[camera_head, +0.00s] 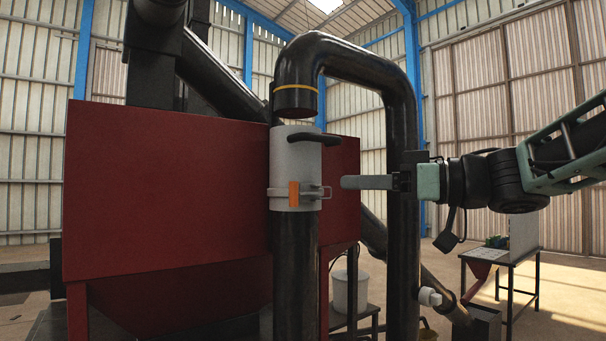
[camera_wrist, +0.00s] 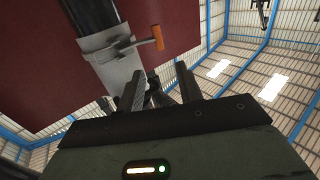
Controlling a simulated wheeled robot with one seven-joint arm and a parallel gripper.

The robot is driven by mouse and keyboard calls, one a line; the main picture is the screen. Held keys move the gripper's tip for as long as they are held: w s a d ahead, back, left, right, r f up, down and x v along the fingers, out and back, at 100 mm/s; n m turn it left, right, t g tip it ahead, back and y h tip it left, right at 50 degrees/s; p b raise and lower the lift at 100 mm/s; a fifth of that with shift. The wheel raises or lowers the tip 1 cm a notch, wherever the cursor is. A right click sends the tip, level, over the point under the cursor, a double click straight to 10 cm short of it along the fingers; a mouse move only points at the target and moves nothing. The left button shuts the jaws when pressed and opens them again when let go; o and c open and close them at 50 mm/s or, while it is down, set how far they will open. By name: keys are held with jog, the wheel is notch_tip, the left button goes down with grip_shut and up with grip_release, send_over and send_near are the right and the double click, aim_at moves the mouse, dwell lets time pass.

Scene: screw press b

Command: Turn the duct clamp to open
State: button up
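The duct clamp (camera_head: 276,193) is a grey metal band with a wire loop at its right, around the lower part of a light grey sleeve (camera_head: 293,165) on a vertical black duct. Its orange lever (camera_head: 294,194) stands upright against the sleeve. In the wrist view the orange lever (camera_wrist: 158,38) and the clamp's metal bracket (camera_wrist: 122,45) show beyond my fingers. My gripper (camera_head: 345,182) is right of the clamp at about its height, apart from it. The wrist view shows my gripper (camera_wrist: 159,70) open, with nothing between the fingers.
A black handle (camera_head: 310,139) sticks out from the sleeve's upper part. A curved black pipe (camera_head: 401,120) runs down behind my gripper. A large red hopper (camera_head: 165,195) stands behind the duct. A small table (camera_head: 510,256) stands at the right. Free air lies between gripper and clamp.

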aim_at(306, 193)
jog(key=p+x, duration=0.2)
jog(key=x, duration=0.8)
jog(key=shift+p, duration=0.35)
jog(key=shift+d, duration=0.1)
grip_shut()
